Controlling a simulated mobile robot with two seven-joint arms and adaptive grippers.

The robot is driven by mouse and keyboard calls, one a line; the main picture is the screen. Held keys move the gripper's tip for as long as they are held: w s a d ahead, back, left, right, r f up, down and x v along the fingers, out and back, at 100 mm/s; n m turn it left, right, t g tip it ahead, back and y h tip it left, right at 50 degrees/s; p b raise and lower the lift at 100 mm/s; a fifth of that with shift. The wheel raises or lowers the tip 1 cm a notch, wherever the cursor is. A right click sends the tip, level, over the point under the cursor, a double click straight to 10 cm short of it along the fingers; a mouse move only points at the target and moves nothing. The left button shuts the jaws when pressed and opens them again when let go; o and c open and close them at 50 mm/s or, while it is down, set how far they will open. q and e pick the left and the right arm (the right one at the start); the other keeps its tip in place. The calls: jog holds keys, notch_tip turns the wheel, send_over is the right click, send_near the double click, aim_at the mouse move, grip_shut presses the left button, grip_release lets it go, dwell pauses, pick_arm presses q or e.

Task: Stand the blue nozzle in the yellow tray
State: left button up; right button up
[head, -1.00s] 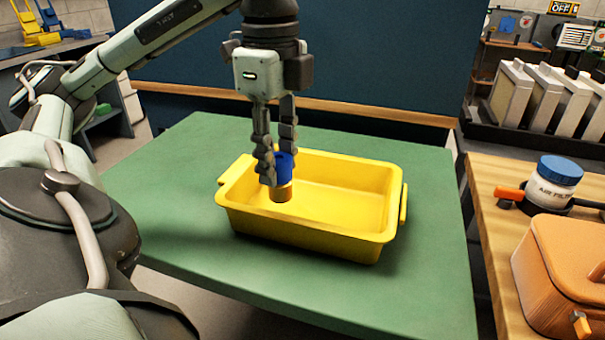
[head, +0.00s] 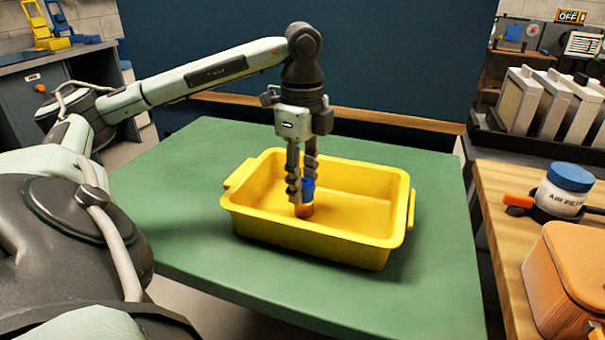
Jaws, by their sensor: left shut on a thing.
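The yellow tray (head: 330,247) sits on the green table. My left gripper (head: 302,192) points down into the tray, toward its left part. It is shut on the blue nozzle (head: 308,187), which has a copper-coloured lower end (head: 304,210). The nozzle is upright between the fingers, partly hidden by them, and shows inside the tray's outline. I cannot tell whether its lower end touches the tray floor. My right gripper is not in view.
The green table (head: 200,160) is clear around the tray. A wooden bench (head: 500,230) on the right holds a blue-lidded jar (head: 562,190) and an orange case (head: 565,275). A rack of pale panels (head: 560,105) stands behind it. A dark blue partition (head: 400,60) is at the back.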

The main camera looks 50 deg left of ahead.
pick_arm(q)
jog(key=shift+f, duration=0.1)
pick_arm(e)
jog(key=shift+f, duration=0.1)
pick_arm(q)
jog(key=o, duration=1.2)
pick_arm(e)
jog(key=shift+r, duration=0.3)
